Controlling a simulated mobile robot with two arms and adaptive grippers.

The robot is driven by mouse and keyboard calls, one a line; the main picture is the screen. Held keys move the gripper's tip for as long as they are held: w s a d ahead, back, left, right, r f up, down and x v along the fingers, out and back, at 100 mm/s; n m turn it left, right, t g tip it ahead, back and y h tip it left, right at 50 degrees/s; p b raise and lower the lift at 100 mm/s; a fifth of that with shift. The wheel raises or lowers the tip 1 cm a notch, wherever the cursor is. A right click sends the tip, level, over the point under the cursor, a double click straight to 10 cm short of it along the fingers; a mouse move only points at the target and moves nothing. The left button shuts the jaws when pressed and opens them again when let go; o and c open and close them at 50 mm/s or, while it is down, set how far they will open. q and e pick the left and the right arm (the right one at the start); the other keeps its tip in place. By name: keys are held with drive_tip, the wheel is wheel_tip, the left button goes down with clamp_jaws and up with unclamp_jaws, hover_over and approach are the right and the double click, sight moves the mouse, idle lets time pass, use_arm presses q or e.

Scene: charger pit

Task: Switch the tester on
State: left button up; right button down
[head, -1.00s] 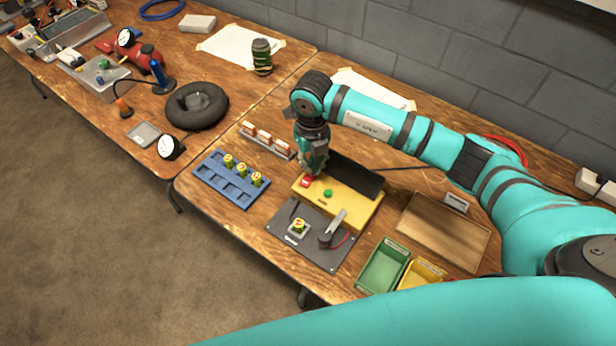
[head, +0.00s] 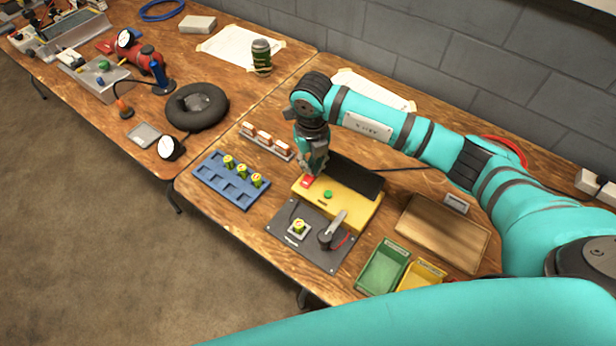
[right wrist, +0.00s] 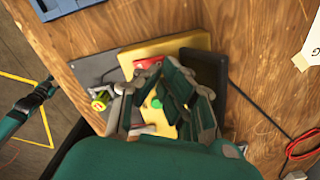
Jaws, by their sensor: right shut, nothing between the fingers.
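The tester is a yellow box (head: 345,207) with a dark raised panel (head: 355,176) behind it, a green button (head: 328,194) on top and a red switch (head: 308,181) at its left end. My right gripper (head: 313,172) is shut and empty, pointing down at the red switch. Its tips are at or just above the switch; I cannot tell whether they touch. In the right wrist view, my gripper (right wrist: 165,105) covers part of the yellow box (right wrist: 190,45), and the green button shows between its links.
In front of the tester lies a dark plate (head: 282,243) with a cell in a holder (head: 298,228) and a lever. A blue tray (head: 215,185) with several cells is left. Green (head: 383,268) and yellow bins (head: 420,275) and a wooden tray (head: 440,237) are right.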

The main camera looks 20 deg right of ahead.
sight(311, 175)
drive_tip(key=shift+f+b, duration=0.95)
drive_tip(key=shift+f, duration=0.25)
idle(0.5)
drive_tip(key=shift+r+p, duration=2.3)
drive_tip(key=shift+r, duration=1.2)
